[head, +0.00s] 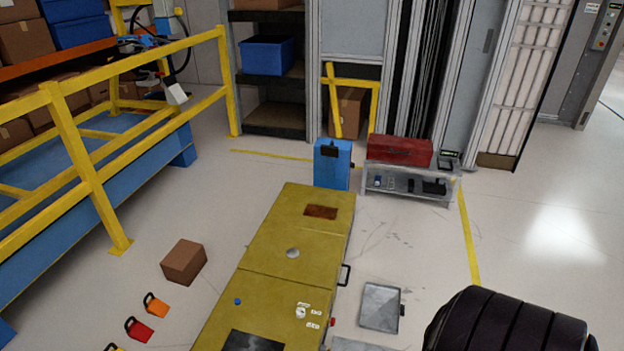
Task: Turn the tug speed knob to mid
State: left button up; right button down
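The tug appears to be the long yellow machine (262,270) standing on the floor in the middle of the head view. A small pale round knob (300,312) sits on its top near the right edge, beside several small white labels (315,312). It looks like the speed knob, but its pointer and the label text are too small to read. A blue button (238,301) is on the left of the top, and a red one (333,321) is at the right edge. Neither of my grippers is in view.
A grey plate (380,307) lies to the right. A yellow railing (95,195) runs along the left. A low bench (405,192) with a red toolbox (400,150) stands behind.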

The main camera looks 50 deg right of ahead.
aim_at(302, 313)
jog(key=z, duration=1.3)
